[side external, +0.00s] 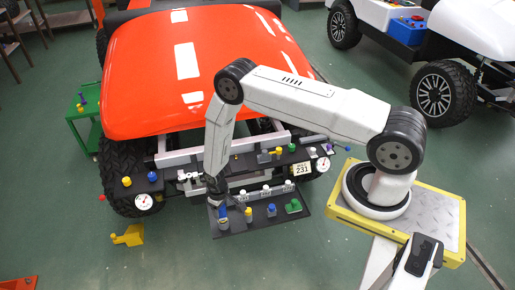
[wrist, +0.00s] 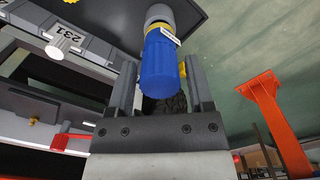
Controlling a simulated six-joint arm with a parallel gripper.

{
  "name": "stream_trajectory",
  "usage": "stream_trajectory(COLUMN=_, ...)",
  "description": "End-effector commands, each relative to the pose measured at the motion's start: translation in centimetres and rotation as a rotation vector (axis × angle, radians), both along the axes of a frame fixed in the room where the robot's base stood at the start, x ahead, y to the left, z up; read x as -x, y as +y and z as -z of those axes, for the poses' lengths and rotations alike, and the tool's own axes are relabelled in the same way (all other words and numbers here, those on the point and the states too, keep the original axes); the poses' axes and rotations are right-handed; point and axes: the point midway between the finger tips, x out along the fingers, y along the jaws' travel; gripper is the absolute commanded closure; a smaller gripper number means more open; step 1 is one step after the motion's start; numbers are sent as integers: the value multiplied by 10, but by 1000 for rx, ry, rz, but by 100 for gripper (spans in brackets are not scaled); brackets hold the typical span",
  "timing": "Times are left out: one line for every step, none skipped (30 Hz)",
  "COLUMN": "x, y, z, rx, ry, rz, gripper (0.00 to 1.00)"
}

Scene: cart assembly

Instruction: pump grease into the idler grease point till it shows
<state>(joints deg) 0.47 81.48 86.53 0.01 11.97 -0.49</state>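My gripper (side external: 214,200) points down over the front of a dark tool board (side external: 262,228) below the orange cart's nose. In the wrist view my gripper (wrist: 160,60) has its two fingers apart, one on each side of a blue cylinder (wrist: 160,68) with a grey collar and a small white label. Narrow gaps show between fingers and cylinder, so it does not look clamped. The cylinder stands on the dark board. It also shows in the side view (side external: 223,223), partly behind the gripper. I cannot tell whether it is the grease tool. I cannot identify the idler grease point.
The tool board also holds a yellow-topped piece (side external: 248,214), another blue piece (side external: 271,210) and a green block (side external: 293,206). A yellow stand (side external: 128,236) is on the open floor at left.

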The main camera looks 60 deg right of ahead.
Motion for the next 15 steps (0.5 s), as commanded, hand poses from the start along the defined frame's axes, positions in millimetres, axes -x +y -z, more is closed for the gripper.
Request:
stream_trajectory(x=0, y=0, z=0, rx=0, ry=0, rz=0, gripper=52)
stream_trajectory(x=0, y=0, z=0, rx=0, ry=0, rz=0, gripper=61)
stream_trajectory(x=0, y=0, z=0, rx=0, ry=0, rz=0, gripper=74)
stream_trajectory(x=0, y=0, z=0, rx=0, ry=0, rz=0, gripper=84)
stream_trajectory(x=0, y=0, z=0, rx=0, ry=0, rz=0, gripper=93)
stream_trajectory(x=0, y=0, z=0, rx=0, ry=0, rz=0, gripper=100)
stream_trajectory(x=0, y=0, z=0, rx=0, ry=0, rz=0, gripper=100)
stream_trajectory(x=0, y=0, z=-1, rx=0, ry=0, rz=0, gripper=100)
stream_trajectory(x=0, y=0, z=-1, rx=0, ry=0, rz=0, gripper=100)
stream_trajectory(x=0, y=0, z=-1, rx=0, ry=-1, rz=0, gripper=100)
stream_trajectory(x=0, y=0, z=-2, rx=0, ry=-1, rz=0, gripper=100)
stream_trajectory(x=0, y=0, z=-3, rx=0, ry=-1, rz=0, gripper=100)
stream_trajectory(x=0, y=0, z=-5, rx=0, ry=-1, rz=0, gripper=100)
stream_trajectory(x=0, y=0, z=-6, rx=0, ry=-1, rz=0, gripper=100)
stream_trajectory(x=-1, y=0, z=-9, rx=0, ry=-1, rz=0, gripper=100)
